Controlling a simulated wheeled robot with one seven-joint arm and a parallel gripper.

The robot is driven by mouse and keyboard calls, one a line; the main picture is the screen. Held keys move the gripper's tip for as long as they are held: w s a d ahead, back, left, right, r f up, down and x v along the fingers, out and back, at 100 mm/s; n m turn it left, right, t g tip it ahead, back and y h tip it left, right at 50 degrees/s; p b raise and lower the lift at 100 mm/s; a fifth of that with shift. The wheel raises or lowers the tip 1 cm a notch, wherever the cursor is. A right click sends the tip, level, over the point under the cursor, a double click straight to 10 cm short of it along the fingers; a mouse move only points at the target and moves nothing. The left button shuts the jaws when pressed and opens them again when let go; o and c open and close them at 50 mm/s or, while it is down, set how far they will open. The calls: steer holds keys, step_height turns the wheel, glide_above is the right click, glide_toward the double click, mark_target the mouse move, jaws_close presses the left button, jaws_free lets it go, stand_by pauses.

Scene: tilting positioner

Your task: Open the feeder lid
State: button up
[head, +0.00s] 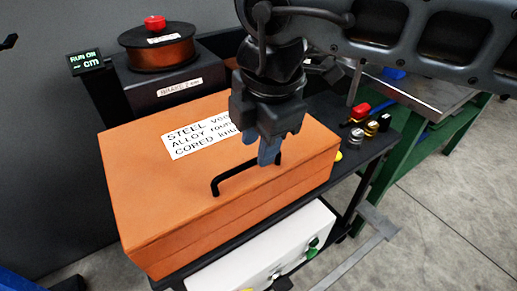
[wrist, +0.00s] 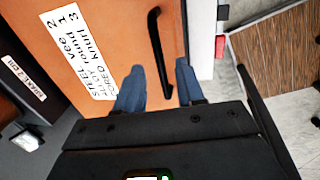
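The feeder lid (head: 140,170) is the top of an orange box with a white label and is shut. Its black bar handle (head: 245,173) stands near the front edge. The lid also shows in the wrist view (wrist: 120,25), with the handle (wrist: 158,50) running lengthwise.
A wire spool (head: 160,50) with a red knob sits on a dark unit behind the box. A white control box (head: 270,250) with coloured buttons is below the front. Small fittings (head: 370,125) lie on the black shelf at right, beside a green bench (head: 425,140).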

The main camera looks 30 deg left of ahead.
mark_target(255, 160)
steer(key=shift+w+a+f, duration=0.1)
steer(key=shift+a+f, duration=0.1)
steer(key=shift+f, duration=0.55)
steer(key=shift+a+f, duration=0.15)
steer(key=shift+f, duration=0.6)
jaws_close()
